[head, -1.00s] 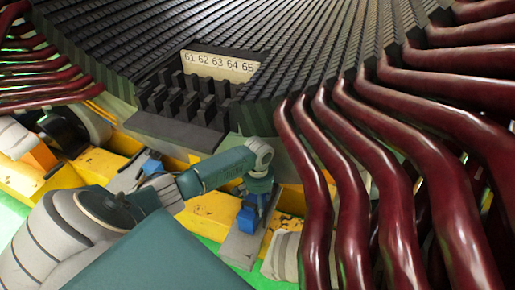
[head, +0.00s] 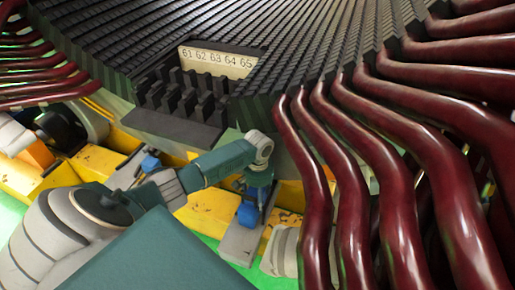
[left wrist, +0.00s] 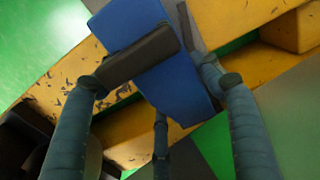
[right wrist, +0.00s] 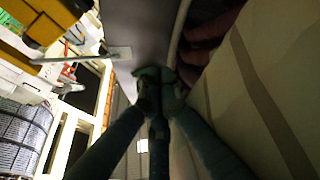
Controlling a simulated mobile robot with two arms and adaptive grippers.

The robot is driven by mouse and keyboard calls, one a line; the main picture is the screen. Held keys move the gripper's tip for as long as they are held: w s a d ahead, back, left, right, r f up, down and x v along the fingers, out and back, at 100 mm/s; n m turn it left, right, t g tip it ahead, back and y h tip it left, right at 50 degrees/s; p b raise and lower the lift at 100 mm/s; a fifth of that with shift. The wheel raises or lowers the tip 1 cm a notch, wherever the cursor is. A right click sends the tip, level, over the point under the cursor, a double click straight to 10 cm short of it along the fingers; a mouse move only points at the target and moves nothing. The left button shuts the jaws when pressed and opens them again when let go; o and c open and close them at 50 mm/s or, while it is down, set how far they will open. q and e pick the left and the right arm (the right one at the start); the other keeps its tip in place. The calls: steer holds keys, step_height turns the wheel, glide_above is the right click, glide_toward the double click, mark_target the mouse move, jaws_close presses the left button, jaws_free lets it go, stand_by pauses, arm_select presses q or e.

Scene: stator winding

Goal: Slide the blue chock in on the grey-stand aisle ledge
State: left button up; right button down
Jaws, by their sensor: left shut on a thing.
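In the left wrist view, the fingers of my left gripper (left wrist: 165,75) are shut on a blue chock (left wrist: 165,85), with a yellow beam and green floor below. In the head view, the arm from the left ends in dark teal fingers just above a blue chock (head: 247,214). This chock is over a grey plate (head: 239,243); I cannot tell whether it touches it. Another blue block (head: 151,163) sits on a grey plate further left. In the right wrist view, my right gripper (right wrist: 157,78) has its fingers together, with nothing clearly held.
Thick dark red bars (head: 400,190) fill the right side. The black toothed stator (head: 330,60) rises behind, with a number plate (head: 218,61). The yellow beam (head: 208,213) runs below it. In the right wrist view, a pale surface (right wrist: 265,80) is close on the right.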

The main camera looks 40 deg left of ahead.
arm_select(q)
steer(key=shift+w+a+r, duration=0.1)
steer(key=shift+w, duration=0.25)
steer(key=o, duration=1.3)
steer(key=shift+o, duration=0.2)
arm_select(e)
steer(key=shift+s+r+t+y, duration=0.3)
steer(key=shift+s+r+t, duration=0.15)
steer(key=shift+r, duration=0.4)
arm_select(q)
steer(key=shift+r, duration=0.25)
step_height(320, 180, up, 12)
